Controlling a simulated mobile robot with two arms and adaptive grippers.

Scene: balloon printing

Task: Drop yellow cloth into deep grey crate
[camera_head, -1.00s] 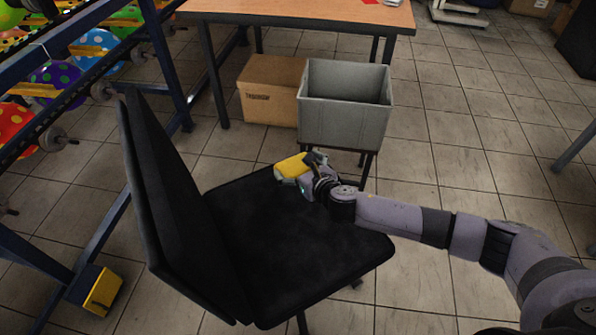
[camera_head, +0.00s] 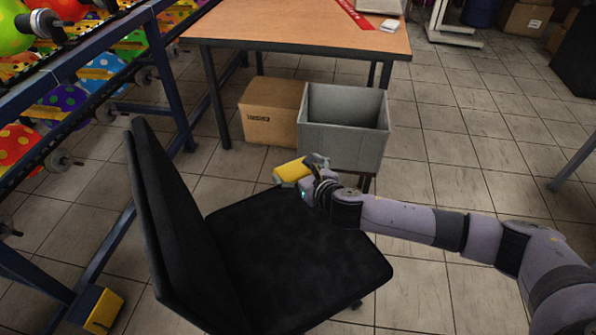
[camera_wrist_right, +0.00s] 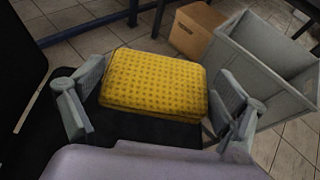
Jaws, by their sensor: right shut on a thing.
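The yellow cloth (camera_head: 291,170) is a folded, dotted pad held in my right gripper (camera_head: 301,171), above the front part of the black chair's seat. In the right wrist view the cloth (camera_wrist_right: 154,84) lies between the two fingers of the gripper (camera_wrist_right: 157,100). The deep grey crate (camera_head: 343,142) stands just beyond the gripper, open at the top, and its inside looks empty from here. In the right wrist view the crate (camera_wrist_right: 262,66) is at the right, beside the right finger. My left gripper is not in view.
The black office chair (camera_head: 290,262) stands below my right arm. A cardboard box (camera_head: 270,115) sits left of the crate, by a wooden-topped table (camera_head: 290,28). A blue rack (camera_head: 172,75) with balloons is at the left. Tiled floor to the right is open.

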